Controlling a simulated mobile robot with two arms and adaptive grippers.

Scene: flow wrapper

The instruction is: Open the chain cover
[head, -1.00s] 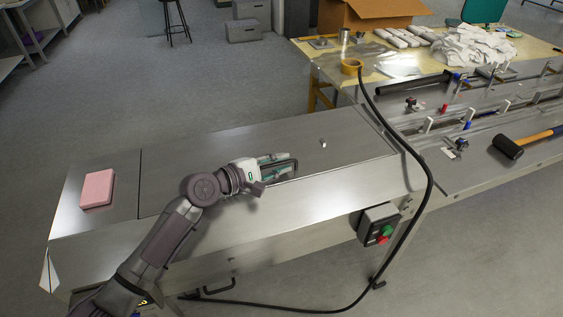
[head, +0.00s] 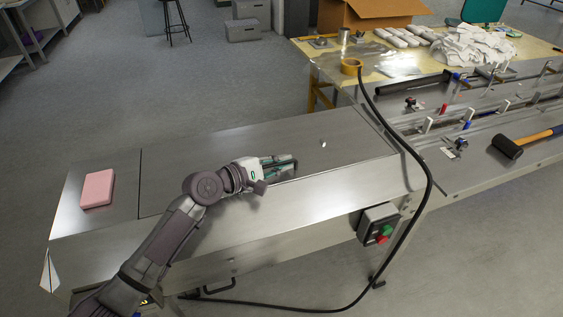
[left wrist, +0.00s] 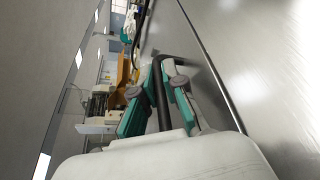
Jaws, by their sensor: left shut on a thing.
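The chain cover (head: 220,140) is a flat grey steel plate on top of the machine. It lies down flush with the body. A black bar handle (left wrist: 161,100) shows in the left wrist view between the fingers. My left gripper (head: 282,163) is at the front edge of the cover, shut on this handle; in the left wrist view its green and grey fingers (left wrist: 158,72) press on the bar from both sides. In the head view the fingers mostly hide the handle. My right gripper is not in view.
A pink block (head: 97,188) lies on the left end plate. A small whitish piece (head: 323,143) sits on the cover. A black cable (head: 428,170) loops past the cover's right end. A mallet (head: 508,147) lies at the right. A switch box (head: 377,226) is on the front.

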